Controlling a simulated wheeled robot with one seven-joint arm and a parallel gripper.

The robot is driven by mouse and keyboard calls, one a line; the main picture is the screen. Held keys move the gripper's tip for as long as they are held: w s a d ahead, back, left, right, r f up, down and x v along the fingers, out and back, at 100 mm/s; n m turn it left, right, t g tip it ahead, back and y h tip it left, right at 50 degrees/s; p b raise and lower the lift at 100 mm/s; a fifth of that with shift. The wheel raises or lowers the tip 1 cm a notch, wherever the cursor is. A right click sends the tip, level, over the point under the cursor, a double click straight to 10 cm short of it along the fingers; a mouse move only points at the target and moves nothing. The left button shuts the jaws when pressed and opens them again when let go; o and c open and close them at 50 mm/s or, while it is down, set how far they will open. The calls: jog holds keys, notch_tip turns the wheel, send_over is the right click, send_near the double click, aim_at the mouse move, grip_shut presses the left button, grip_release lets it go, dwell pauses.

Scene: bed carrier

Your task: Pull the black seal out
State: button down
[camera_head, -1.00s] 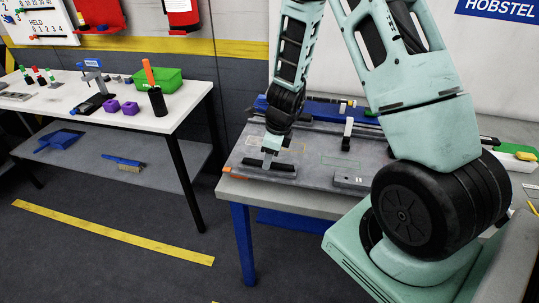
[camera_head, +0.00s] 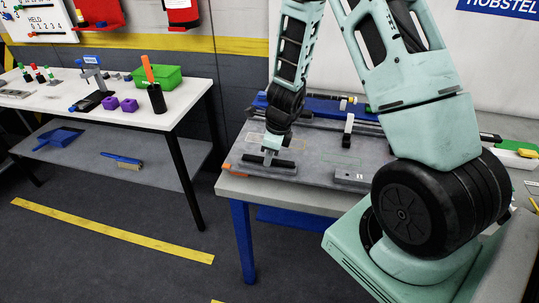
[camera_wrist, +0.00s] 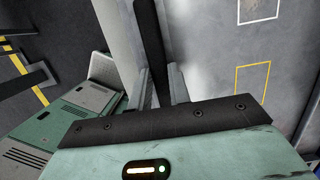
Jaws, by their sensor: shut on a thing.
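The black seal (camera_head: 284,163) is a short dark strip at the front left of the grey bed (camera_head: 315,160). My gripper (camera_head: 268,159) points down at it from above, near its middle. In the wrist view the seal (camera_wrist: 150,40) runs as a dark bar from the top edge down between the two fingers. My gripper (camera_wrist: 161,88) is shut on it, with one finger on each side. The seal's near end is hidden behind my gripper body. I cannot tell how much of it is clear of its slot.
A grey block (camera_head: 352,178) lies to the right on the bed. A blue rail (camera_head: 325,108) and an upright clamp (camera_head: 348,128) stand behind. White and yellow outlines mark the bed. A white side table (camera_head: 130,115) with a green bin (camera_head: 157,77) stands left across the floor.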

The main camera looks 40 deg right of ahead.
jog(key=shift+r, duration=0.3)
jog(key=shift+r+p, duration=1.95)
jog(key=shift+p, duration=0.2)
